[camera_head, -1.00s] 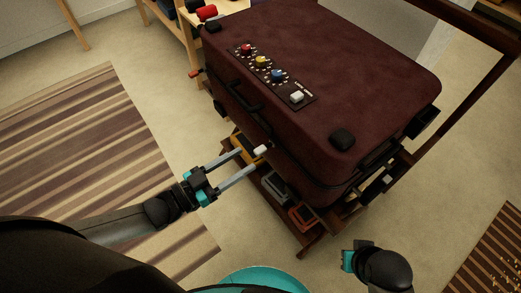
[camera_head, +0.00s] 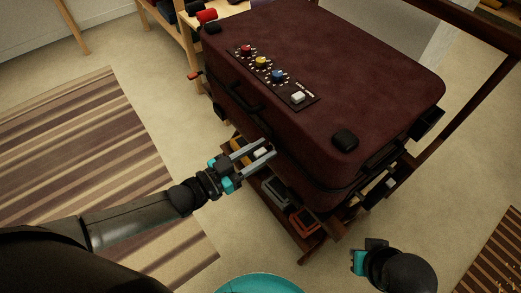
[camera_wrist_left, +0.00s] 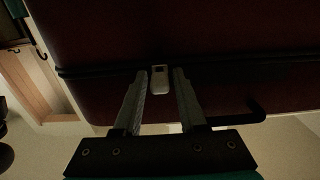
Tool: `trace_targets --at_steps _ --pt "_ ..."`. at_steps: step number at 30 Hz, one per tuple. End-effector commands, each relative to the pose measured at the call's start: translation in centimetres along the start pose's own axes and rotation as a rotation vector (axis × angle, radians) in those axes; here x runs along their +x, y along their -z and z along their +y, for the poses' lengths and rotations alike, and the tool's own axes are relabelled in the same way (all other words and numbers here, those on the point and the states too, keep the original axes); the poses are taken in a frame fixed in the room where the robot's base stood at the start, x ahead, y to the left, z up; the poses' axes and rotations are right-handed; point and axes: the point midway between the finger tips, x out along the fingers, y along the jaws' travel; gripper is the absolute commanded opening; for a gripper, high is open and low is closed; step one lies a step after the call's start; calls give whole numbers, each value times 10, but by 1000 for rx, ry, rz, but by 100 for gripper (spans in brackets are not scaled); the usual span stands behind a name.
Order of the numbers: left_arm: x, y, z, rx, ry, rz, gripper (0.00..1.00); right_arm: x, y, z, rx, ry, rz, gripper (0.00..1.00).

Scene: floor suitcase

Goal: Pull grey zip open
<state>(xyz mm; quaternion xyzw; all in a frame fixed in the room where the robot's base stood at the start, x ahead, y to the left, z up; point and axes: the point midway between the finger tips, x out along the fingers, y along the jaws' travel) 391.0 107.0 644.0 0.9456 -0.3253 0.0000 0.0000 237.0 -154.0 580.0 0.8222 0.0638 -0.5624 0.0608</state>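A dark maroon suitcase (camera_head: 345,70) lies flat on a low wooden rack. The light grey zip pull (camera_head: 261,152) is on its near side, on the dark zip seam; it also shows in the left wrist view (camera_wrist_left: 159,80). My left gripper (camera_head: 268,148) is open at the suitcase's near side. In the left wrist view its two fingers (camera_wrist_left: 159,73) stand on either side of the zip pull, with a visible gap on each side. My right gripper (camera_head: 359,261) is low at the right, away from the suitcase; its fingers are not clear.
A black handle (camera_head: 243,98) projects from the suitcase's near side. On top is a panel with red, yellow and blue knobs (camera_head: 277,76) and a white switch. Under the suitcase, the rack (camera_head: 286,238) holds several items.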

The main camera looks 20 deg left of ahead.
Motion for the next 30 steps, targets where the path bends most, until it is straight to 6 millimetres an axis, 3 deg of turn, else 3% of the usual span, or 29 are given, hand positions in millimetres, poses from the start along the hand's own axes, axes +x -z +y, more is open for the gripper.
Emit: trace_targets --at_steps 1,10,30 --pt "0 0 0 0 0 0 34 0 0 0 0 0 0 0" --pt "0 0 0 0 0 0 0 0 0 0 0 0 0 0" --pt "0 0 0 0 0 -1 0 0 0 0 0 1 -1 0"
